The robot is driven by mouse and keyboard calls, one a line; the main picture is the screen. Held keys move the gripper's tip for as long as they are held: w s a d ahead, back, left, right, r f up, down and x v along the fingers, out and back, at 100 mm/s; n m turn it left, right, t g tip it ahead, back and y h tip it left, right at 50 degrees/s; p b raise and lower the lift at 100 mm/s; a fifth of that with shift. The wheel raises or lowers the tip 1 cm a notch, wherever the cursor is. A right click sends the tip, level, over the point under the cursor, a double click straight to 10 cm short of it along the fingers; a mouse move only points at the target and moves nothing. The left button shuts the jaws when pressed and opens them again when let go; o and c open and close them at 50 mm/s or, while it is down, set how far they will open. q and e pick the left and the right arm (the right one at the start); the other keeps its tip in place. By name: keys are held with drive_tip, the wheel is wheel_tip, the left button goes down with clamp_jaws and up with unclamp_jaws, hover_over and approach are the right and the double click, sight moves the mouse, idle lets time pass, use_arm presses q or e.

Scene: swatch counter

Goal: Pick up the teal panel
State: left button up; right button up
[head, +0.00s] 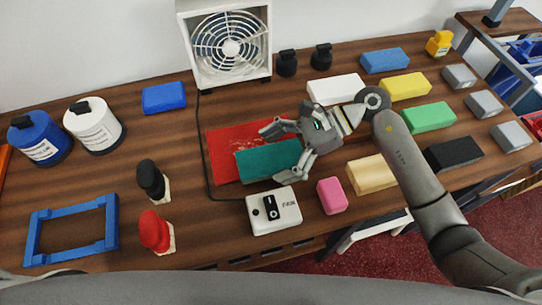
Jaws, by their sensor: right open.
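The teal panel (262,161) is a flat rectangle in the middle of the counter in the head view. It lies partly over a larger red panel (222,140). My right gripper (270,154) comes in from the right and is open, with its fingers spread above the teal panel near its right end. Its fingers and palm hide the panel's right edge. I cannot tell whether a finger touches the panel. My left gripper is out of view.
A white switch box (285,222) sits just in front, its cable running left of the panels. A pink block (332,196) and cream block (368,174) lie to the right. A fan (228,50) stands behind. A blue frame (42,232) lies front left.

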drive_tip(key=c, duration=1.2)
drive_tip(key=shift+r, duration=0.1)
